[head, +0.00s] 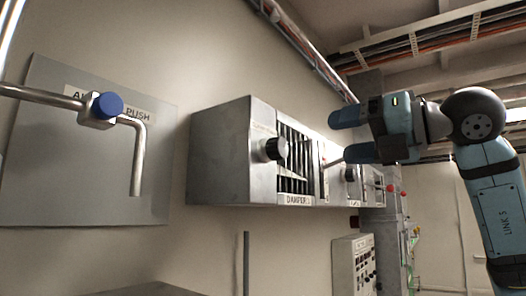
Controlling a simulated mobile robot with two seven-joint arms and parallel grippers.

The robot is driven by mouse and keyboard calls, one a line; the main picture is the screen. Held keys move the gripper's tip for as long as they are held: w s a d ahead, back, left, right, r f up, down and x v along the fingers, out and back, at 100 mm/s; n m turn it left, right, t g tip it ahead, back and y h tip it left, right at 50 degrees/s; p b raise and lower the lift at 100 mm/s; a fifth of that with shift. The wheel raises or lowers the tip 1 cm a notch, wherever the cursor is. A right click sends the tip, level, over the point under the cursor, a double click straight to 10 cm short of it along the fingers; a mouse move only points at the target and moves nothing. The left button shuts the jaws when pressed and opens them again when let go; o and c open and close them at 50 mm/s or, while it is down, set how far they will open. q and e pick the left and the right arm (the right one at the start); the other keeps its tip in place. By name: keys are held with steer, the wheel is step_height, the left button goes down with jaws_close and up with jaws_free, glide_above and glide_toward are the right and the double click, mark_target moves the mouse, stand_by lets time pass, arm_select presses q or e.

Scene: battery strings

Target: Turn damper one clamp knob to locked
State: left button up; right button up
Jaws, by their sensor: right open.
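A grey metal box is mounted on the wall in the middle of the head view, with a louvred damper (292,165) in its face. A label below reads "DAMPER"; its number is too small to read surely. A black round clamp knob (275,149) sits left of the louvres. A pale lever (334,163) sticks out to their right. My right gripper (345,136) is open and empty, right of the louvres and in front of the box, apart from the black knob. Its lower finger overlaps the lever's end; contact cannot be told. My left gripper is out of view.
A second dark knob (352,173) and red-tipped levers (391,188) are farther right along the wall. A grey plate (60,200) with a bent pipe (138,160) and blue button (108,105) is at left. A control panel (352,265) stands below.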

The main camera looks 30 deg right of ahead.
mark_target(284, 148)
steer(key=p+x, duration=0.3)
steer(key=x, duration=0.8)
steer(key=shift+w+a+r+p, duration=0.15)
steer(key=shift+w+p, duration=0.1)
steer(key=shift+p, duration=0.15)
steer(key=shift+w+a, duration=0.25)
steer(key=shift+w, duration=0.4)
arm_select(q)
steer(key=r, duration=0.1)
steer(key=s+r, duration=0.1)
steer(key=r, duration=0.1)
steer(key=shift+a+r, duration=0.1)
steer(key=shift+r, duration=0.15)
arm_select(e)
steer(key=shift+c, duration=0.4)
steer(key=c, duration=0.8)
